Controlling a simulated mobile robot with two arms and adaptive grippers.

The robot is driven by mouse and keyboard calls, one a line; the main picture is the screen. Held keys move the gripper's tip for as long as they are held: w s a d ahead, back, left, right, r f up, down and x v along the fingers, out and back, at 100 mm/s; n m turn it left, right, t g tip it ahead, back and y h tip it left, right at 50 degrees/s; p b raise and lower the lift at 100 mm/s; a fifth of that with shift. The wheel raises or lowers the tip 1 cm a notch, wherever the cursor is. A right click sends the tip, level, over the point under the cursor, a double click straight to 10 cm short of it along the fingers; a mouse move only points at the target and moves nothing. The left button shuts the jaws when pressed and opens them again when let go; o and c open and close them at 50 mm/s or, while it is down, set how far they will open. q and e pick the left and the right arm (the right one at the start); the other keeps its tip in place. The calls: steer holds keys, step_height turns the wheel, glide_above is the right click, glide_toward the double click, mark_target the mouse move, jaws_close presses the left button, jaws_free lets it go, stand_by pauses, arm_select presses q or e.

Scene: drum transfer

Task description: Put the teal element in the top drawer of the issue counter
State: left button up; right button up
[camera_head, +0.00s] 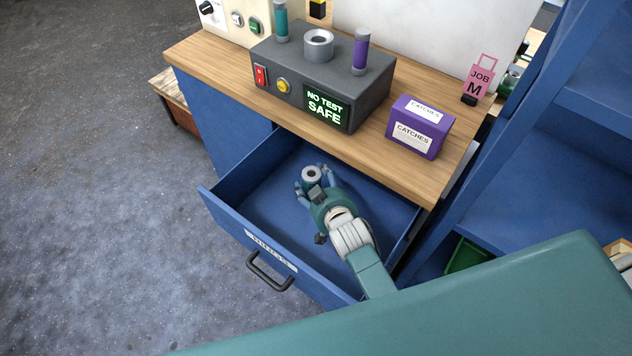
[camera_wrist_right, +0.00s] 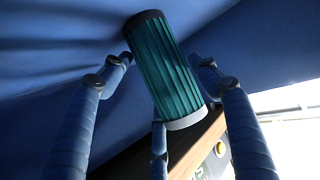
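The teal element is a ribbed teal cylinder (camera_wrist_right: 163,70) with a dark end and a pale end. In the head view its pale ring-shaped end (camera_head: 311,174) faces up inside the open blue drawer (camera_head: 225,215) of the issue counter. My right gripper (camera_head: 313,183) reaches into the drawer with its fingers around the element. In the right wrist view the fingers (camera_wrist_right: 162,62) stand close on both sides of the cylinder, with a third behind its lower end. I cannot tell whether they press on it or whether its dark end touches the drawer floor. My left gripper is not in view.
On the wooden counter top (camera_head: 220,75) stand a dark tester (camera_head: 300,75) reading "NO TEST SAFE", with a teal and a purple cylinder upright on it, a purple "CATCHES" box (camera_head: 420,125) and a pink "JOB M" tag (camera_head: 478,80). Blue shelving (camera_head: 520,150) stands close on the right.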

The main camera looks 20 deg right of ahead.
steer(key=shift+o, duration=0.4)
steer(key=shift+r, duration=0.1)
steer(key=shift+s+r, duration=0.1)
steer(key=shift+s, duration=0.05)
steer(key=v, duration=1.1)
steer(key=shift+s+r, duration=0.2)
steer(key=shift+s, duration=0.1)
